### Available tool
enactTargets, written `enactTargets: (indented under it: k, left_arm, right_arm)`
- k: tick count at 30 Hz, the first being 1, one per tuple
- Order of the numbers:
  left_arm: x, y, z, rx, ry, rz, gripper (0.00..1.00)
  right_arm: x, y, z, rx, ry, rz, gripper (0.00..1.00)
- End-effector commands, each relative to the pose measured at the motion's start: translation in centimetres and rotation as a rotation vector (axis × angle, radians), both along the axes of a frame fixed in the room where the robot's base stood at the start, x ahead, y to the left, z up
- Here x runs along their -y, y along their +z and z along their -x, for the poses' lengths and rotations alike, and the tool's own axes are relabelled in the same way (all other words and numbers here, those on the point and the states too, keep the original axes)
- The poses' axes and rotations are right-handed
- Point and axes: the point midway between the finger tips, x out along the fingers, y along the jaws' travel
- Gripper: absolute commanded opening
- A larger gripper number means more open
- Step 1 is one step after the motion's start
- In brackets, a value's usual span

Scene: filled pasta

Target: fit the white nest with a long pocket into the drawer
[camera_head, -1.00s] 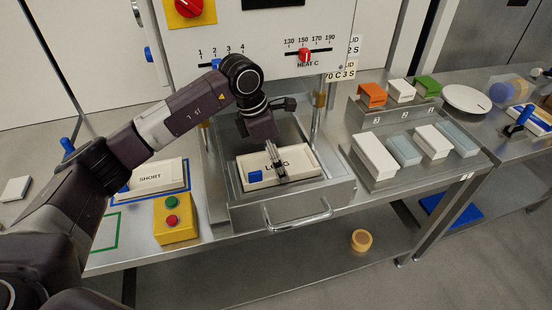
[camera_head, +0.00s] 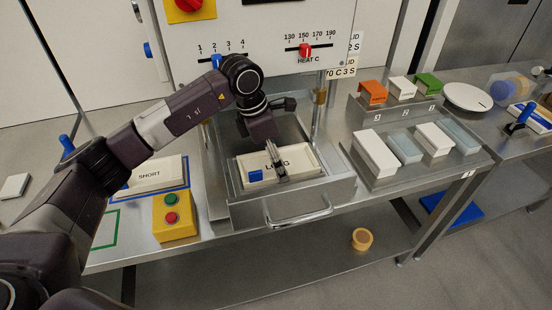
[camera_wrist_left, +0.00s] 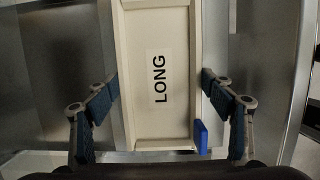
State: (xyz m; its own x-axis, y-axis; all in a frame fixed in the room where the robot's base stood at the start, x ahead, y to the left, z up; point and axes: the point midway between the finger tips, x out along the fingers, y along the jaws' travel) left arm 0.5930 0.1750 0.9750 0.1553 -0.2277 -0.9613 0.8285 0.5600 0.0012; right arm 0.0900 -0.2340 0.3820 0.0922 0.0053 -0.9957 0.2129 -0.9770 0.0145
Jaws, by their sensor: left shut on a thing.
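The white nest (camera_head: 297,156) with the label LONG lies inside the open metal drawer (camera_head: 338,190) under the machine. It has a blue block (camera_head: 256,175) at its near left corner. My left gripper (camera_head: 277,165) reaches down over the nest and is shut across its width. In the left wrist view the nest (camera_wrist_left: 157,110) lies between the two fingers (camera_wrist_left: 158,106), one at each long side. Whether the nest sits fully flat on the drawer floor is hard to tell. My right gripper is not in view.
A white nest labelled SHORT (camera_head: 150,174) lies left on a blue-edged mat. A yellow button box (camera_head: 174,217) stands before it. A metal rack with white and grey blocks (camera_head: 375,152) stands to the right. The drawer handle (camera_head: 300,218) sticks out in front.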

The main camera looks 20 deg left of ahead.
Motion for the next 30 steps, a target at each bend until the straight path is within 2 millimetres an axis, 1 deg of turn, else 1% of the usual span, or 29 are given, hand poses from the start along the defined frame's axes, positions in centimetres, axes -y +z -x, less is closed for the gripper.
enactTargets:
  k: [1, 24, 25, 30]
  left_arm:
    - [0.00, -0.46, 0.24, -0.009, -0.002, -0.003, 0.48]
    - [0.02, -0.93, 0.49, -0.019, -0.004, -0.005, 0.48]
    - [0.02, -0.93, 0.50, -0.019, -0.004, -0.005, 0.77]
    - [-0.03, -0.82, 0.39, -0.015, -0.002, -0.005, 0.95]
  right_arm:
    - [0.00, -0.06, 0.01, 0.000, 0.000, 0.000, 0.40]
    - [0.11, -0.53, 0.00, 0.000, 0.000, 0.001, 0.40]
    - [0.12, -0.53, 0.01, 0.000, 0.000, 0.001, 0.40]
    - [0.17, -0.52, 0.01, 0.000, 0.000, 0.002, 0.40]
